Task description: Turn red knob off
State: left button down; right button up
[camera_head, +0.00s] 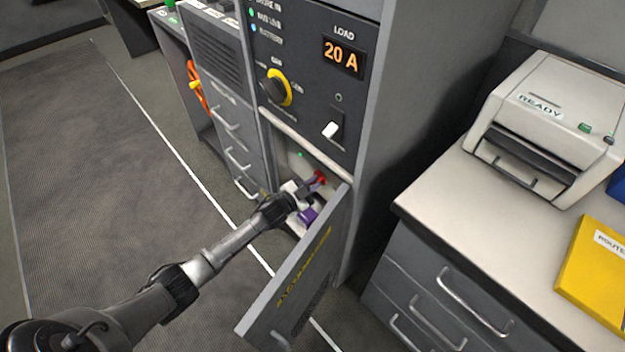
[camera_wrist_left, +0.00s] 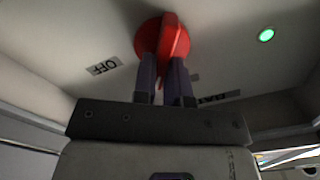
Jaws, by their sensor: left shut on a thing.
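The red knob (camera_head: 320,177) is inside the open lower compartment of the grey cabinet, at the centre of the head view. In the left wrist view the red knob (camera_wrist_left: 178,38) is a round disc with a raised bar. My left gripper (camera_head: 314,182) reaches into the compartment. Its two fingers (camera_wrist_left: 163,75) are shut on the bar of the knob. An OFF label (camera_wrist_left: 103,66) is left of the knob, and a second, partly hidden label (camera_wrist_left: 218,96) is to its lower right. My right gripper is not in view.
The open compartment door (camera_head: 300,270) stands to the right of my left arm. A panel above has a yellow-ringed knob (camera_head: 279,88), a white switch (camera_head: 331,130) and a 20 A display (camera_head: 341,56). A green light (camera_wrist_left: 266,35) glows near the red knob. A desk with a printer (camera_head: 545,125) is at right.

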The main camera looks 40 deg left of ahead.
pick_arm(q)
jog(key=shift+d+f+m+b, duration=0.1)
jog(key=shift+f+m, duration=0.05)
jog(key=shift+m, duration=1.65)
jog(key=shift+d+f+m+b, duration=0.1)
jog(key=shift+f+m+b, duration=0.05)
jog(key=shift+m, duration=1.65)
jog(key=shift+d+f+m+b, duration=0.1)
jog(key=shift+f+m, duration=0.05)
jog(key=shift+m, duration=1.95)
jog(key=c, duration=1.2)
grip_release()
jog(key=shift+o, duration=0.2)
jog(key=shift+s, duration=0.1)
jog(key=s+a+p, duration=0.2)
jog(key=s+p, duration=0.3)
jog(key=s, duration=0.8)
jog(key=shift+s, duration=0.3)
